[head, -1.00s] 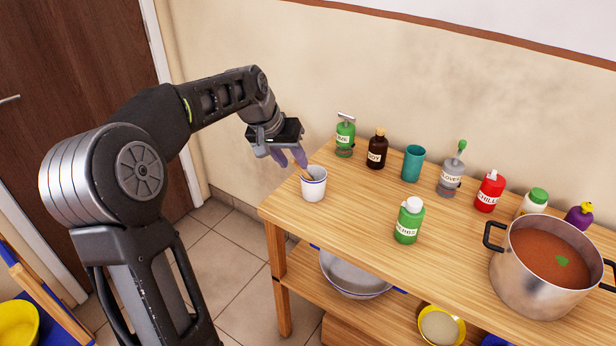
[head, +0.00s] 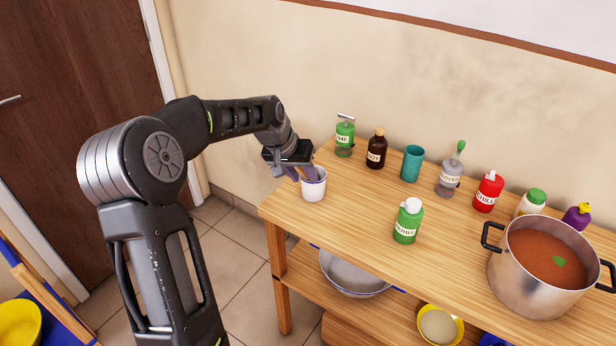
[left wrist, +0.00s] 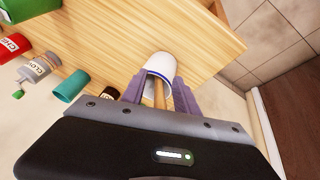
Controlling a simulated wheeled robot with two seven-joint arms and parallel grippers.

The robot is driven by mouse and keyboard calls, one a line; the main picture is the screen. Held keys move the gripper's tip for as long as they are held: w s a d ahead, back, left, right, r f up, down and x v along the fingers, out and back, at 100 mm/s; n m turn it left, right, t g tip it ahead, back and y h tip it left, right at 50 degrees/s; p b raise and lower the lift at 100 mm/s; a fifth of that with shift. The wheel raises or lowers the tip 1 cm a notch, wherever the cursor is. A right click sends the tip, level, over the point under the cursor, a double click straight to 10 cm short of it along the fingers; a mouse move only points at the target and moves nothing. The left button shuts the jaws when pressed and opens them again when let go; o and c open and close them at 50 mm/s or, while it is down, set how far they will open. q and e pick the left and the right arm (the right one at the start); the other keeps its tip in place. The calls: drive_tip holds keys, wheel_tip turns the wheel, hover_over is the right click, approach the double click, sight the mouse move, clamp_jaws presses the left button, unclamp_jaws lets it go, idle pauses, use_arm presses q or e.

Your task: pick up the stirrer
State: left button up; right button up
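The stirrer (left wrist: 159,94) is a thin wooden stick standing tilted in a white cup (head: 314,190) with a blue band near its rim. The cup is near the left end of the wooden table and also shows in the left wrist view (left wrist: 163,64). My left gripper (head: 302,176) is at the cup's rim. In the left wrist view its purple fingers are apart, one on each side of the stirrer, with gaps visible. In the head view the gripper hides the stirrer. My right gripper is not in view.
Behind the cup stand a green bottle (head: 344,138), a brown bottle (head: 377,152) and a teal cup (head: 412,164). A green herbs bottle (head: 408,222) is right of the cup. A large pot (head: 540,280) of red soup stands at the right. The table between cup and herbs bottle is clear.

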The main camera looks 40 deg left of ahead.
use_arm(q)
drive_tip(key=shift+c, duration=0.2)
idle(0.4)
clamp_jaws()
idle(0.4)
